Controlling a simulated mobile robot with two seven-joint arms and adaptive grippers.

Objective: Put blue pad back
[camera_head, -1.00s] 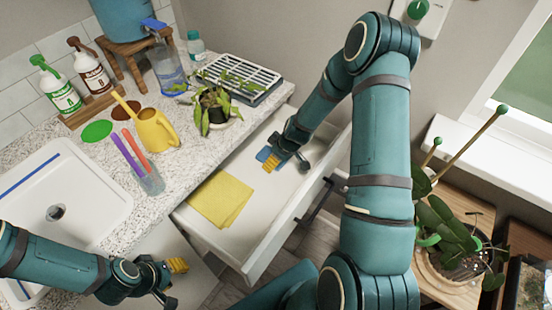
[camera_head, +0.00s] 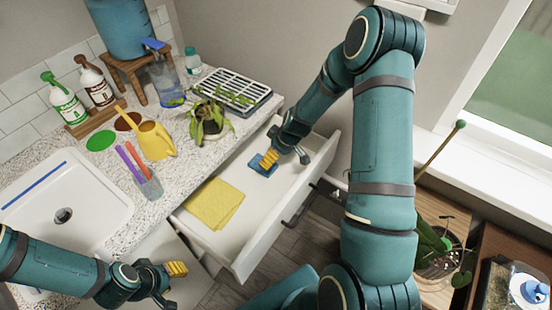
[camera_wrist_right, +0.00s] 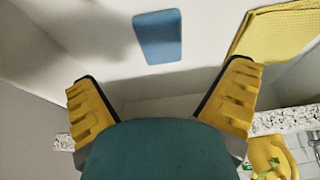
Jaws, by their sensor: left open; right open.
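The blue pad (camera_head: 262,165) lies flat on the floor of the open white drawer (camera_head: 240,245). It also shows in the right wrist view (camera_wrist_right: 158,37), clear of both fingers. My right gripper (camera_head: 284,158) is open and empty, above the drawer beside the pad, with one finger overlapping the pad in the head view. Its two yellow finger pads are spread wide in the right wrist view (camera_wrist_right: 165,98). My left gripper (camera_head: 172,284) is open and empty, low in front of the counter at the lower left.
A folded yellow cloth (camera_head: 213,203) lies in the drawer near the pad. A green disc (camera_head: 100,141) and a brown disc (camera_head: 127,121) lie on the counter near a yellow watering can (camera_head: 153,142). A potted plant (camera_head: 207,122) stands at the counter edge above the drawer.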

